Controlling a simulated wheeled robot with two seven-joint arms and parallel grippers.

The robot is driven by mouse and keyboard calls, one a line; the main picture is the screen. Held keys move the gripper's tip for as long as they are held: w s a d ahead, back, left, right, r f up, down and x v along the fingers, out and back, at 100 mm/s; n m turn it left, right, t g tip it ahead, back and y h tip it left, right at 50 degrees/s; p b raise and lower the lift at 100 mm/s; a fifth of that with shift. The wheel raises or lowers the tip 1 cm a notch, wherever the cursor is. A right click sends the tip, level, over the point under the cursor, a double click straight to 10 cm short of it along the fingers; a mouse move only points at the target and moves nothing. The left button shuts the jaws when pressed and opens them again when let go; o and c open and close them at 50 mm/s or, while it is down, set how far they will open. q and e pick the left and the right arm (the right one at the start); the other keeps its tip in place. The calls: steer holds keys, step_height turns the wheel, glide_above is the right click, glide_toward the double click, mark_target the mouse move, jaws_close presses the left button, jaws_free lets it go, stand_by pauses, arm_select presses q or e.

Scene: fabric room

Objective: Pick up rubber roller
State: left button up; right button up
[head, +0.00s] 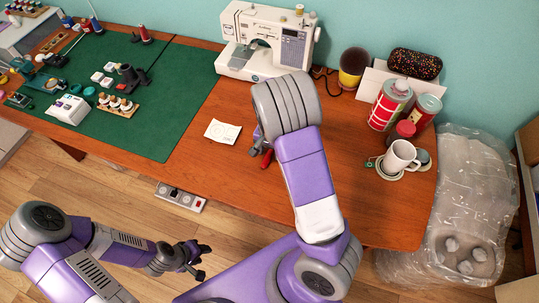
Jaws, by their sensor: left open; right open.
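A small thing with a red part (267,158) lies on the brown table, partly hidden behind my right arm. It may be the rubber roller, but too little shows to tell. My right gripper (256,140) is right beside it, pointing down at the table. It is mostly hidden by my own wrist; it is open. I cannot see whether it touches the red part. My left gripper (194,260) is open and empty, low in front of the table, over the wooden floor and far from the red part.
A white sewing machine (268,42) stands behind my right arm. A paper note (222,131) lies left of the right gripper. A green mat (160,110) with several small tools covers the left. A white mug (401,159) and cans (388,106) stand right.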

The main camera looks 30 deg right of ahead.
jaws_close()
steer(key=shift+r, duration=0.1)
